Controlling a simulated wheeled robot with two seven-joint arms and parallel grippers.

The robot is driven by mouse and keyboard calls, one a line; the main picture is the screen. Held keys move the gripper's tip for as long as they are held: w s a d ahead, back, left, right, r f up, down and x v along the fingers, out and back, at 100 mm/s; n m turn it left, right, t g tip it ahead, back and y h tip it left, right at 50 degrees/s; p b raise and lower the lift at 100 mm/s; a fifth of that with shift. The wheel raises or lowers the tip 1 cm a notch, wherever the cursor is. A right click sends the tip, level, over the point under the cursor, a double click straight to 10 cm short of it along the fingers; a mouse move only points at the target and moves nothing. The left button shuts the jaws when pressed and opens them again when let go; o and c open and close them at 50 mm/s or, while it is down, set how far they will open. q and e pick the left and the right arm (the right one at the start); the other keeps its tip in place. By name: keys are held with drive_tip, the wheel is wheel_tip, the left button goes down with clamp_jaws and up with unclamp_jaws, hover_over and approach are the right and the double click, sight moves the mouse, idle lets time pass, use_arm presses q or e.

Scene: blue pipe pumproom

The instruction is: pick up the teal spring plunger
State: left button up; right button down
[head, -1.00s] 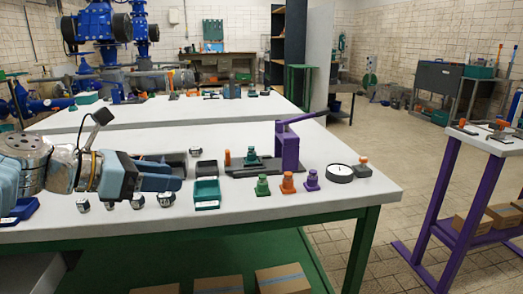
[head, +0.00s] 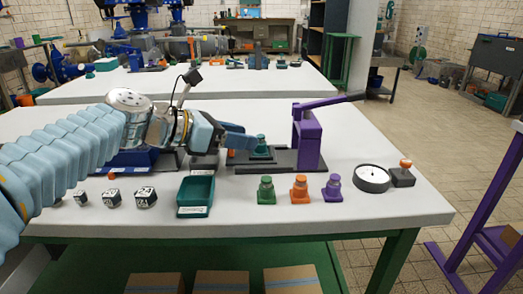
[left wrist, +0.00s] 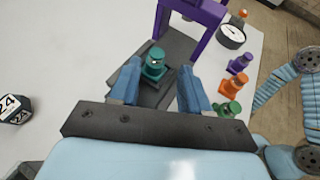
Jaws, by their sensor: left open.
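The teal spring plunger (head: 261,149) stands upright on the dark base of the purple press (head: 307,140). In the left wrist view the plunger (left wrist: 154,66) shows between and beyond my open fingers. My left gripper (head: 242,142) reaches in from the left, just left of the plunger, with its jaws pointing toward it. In the left wrist view the left gripper (left wrist: 153,88) is open and holds nothing. I cannot see contact between the fingers and the plunger. My right gripper is not in view.
Green (head: 266,190), orange (head: 299,188) and purple (head: 333,188) plungers stand in front of the press. A teal tray (head: 196,212), a round dial (head: 372,178) and several number cubes (head: 145,197) are also on the white table. The press lever (head: 340,99) extends to the right.

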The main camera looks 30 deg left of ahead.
sight(260, 136)
use_arm(q)
drive_tip(key=x, duration=0.5)
drive_tip(key=shift+w+r, duration=0.2)
drive_tip(key=shift+w, duration=0.35)
clamp_jaws()
